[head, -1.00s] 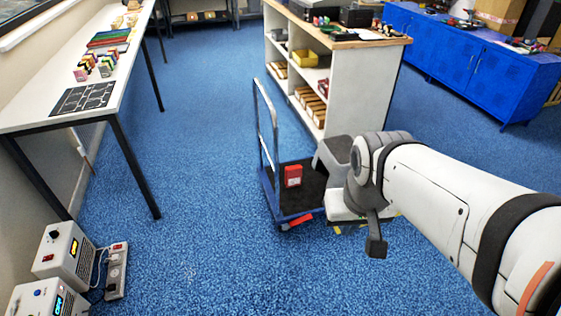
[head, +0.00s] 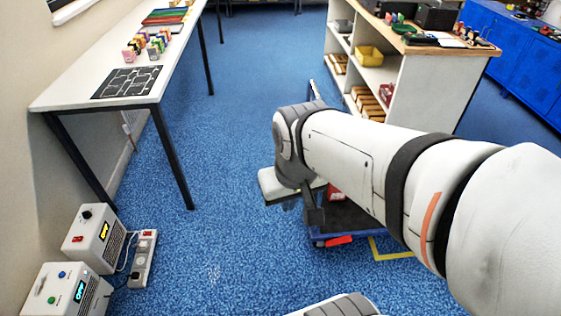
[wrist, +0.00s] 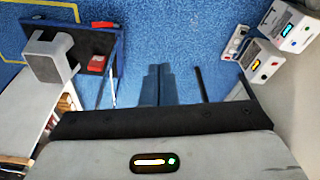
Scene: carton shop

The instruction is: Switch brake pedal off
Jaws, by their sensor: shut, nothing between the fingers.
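The brake pedal (head: 338,240) is a red tab at the near edge of the blue trolley (head: 316,236). It also shows in the wrist view (wrist: 104,24) at the upper left, beyond the trolley's dark deck. I cannot tell its exact tilt. My arm covers much of the trolley in the head view. My gripper (wrist: 158,72) is shut and empty, over blue floor in the wrist view, to the right of the trolley and apart from the pedal. Its fingertips are not clear in the head view.
A red box (wrist: 97,62) lies on the trolley deck; a grey box-shaped thing (wrist: 50,55) is beside it. A shelf unit (head: 400,80) stands behind. A white table (head: 60,98), two control boxes (head: 65,290) and a power strip (head: 143,260) are left. Open floor lies between.

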